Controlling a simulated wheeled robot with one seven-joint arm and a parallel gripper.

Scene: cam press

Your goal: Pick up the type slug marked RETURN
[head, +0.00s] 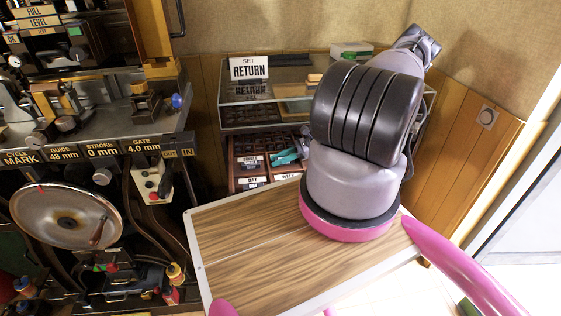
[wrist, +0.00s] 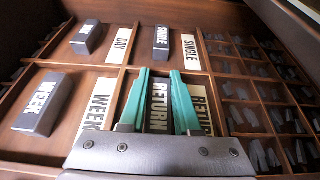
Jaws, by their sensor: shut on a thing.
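My gripper (wrist: 160,74) has two teal fingers, one on each side of the dark slug marked RETURN (wrist: 159,105), and is shut on it. The slug is in the front right large compartment of the wooden type case (wrist: 119,72), beside a pale RETURN label (wrist: 199,108) partly covered by a finger. I cannot tell whether it is lifted off the floor. In the head view, the teal fingers (head: 287,157) reach into the case (head: 234,168) below the glass-topped cabinet; the slug cannot be made out there. My arm hides the case's right part.
A WEEK slug (wrist: 43,103), a DAY slug (wrist: 88,37) and a SINGLE slug (wrist: 162,40) lie in neighbouring compartments. Small cells with loose type (wrist: 262,155) fill the right. A cabinet (head: 232,92) overhangs the case. A press (head: 75,125) stands at the left.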

